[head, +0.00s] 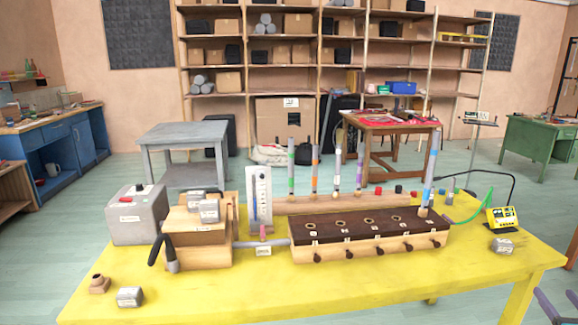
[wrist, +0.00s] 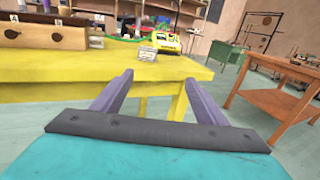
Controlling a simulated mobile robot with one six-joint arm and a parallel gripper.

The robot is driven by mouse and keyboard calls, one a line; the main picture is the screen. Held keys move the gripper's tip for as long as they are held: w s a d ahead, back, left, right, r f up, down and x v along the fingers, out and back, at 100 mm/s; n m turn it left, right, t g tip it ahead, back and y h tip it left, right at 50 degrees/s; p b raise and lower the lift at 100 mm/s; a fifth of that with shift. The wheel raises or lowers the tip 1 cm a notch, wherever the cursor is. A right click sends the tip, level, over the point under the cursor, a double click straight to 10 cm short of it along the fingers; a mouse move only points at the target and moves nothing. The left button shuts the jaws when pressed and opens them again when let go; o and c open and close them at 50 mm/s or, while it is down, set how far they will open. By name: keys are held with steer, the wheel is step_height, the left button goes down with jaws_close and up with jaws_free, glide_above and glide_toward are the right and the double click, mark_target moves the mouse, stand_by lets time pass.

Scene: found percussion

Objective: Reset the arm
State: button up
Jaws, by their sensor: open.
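My gripper (wrist: 158,78) is open and empty, its two purple fingers apart in the wrist view. It is beyond the right front edge of the yellow table (head: 500,262), touching nothing that I can see. In the head view only a purple part of my gripper (head: 552,306) shows at the lower right corner. A small grey block (head: 502,245) lies near the table's right end; in the wrist view this grey block (wrist: 147,53) appears beyond the fingertips, apart from them.
The table holds a wooden box with a dark top (head: 370,225), coloured tubes, a yellow device (head: 500,218), a grey box (head: 137,215) and a wooden bellows-like box (head: 200,240). A brown table (wrist: 285,92) stands to the right. Open floor lies between them.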

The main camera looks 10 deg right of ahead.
steer(key=w+a+f+n+g+y, duration=0.1)
steer(key=w+a+f+n+y, duration=0.35)
steer(key=w+a+f, duration=0.55)
steer(key=w+a+f+n+g+y+p, duration=0.15)
steer(key=a+f+n, duration=0.35)
steer(key=a, duration=0.6)
steer(key=w+a+f+n+g+y, duration=0.1)
steer(key=a+f+n+g+y, duration=0.2)
steer(key=a+f, duration=0.55)
steer(key=w+a+f+n+g+y+p, duration=0.1)
steer(key=w+a+f+n+g+y, duration=0.3)
steer(key=a, duration=0.9)
steer(key=s+a+f+n+g+p, duration=0.1)
steer(key=s+a+f+n+g, duration=0.15)
steer(key=s+a+n, duration=0.35)
steer(key=s+a+f+n+g+h, duration=0.15)
steer(key=s+a+f, duration=0.25)
steer(key=a, duration=0.4)
steer(key=s+a+f+n+g+y+p, duration=0.1)
steer(key=s+a+f+n+g, duration=0.1)
steer(key=s+a+f+n, duration=0.35)
steer(key=s+a+f+n+g+h+p, duration=0.1)
steer(key=s+a+n+g+h, duration=0.2)
steer(key=s+n, duration=0.2)
steer(key=s+a+f+n+g+h, duration=0.1)
steer(key=s+a+n+g+h, duration=0.2)
steer(key=s, duration=0.9)
steer(key=shift+s+a+n+p, duration=0.25)
steer(key=shift+a+n+p, duration=0.2)
steer(key=shift+n, duration=0.8)
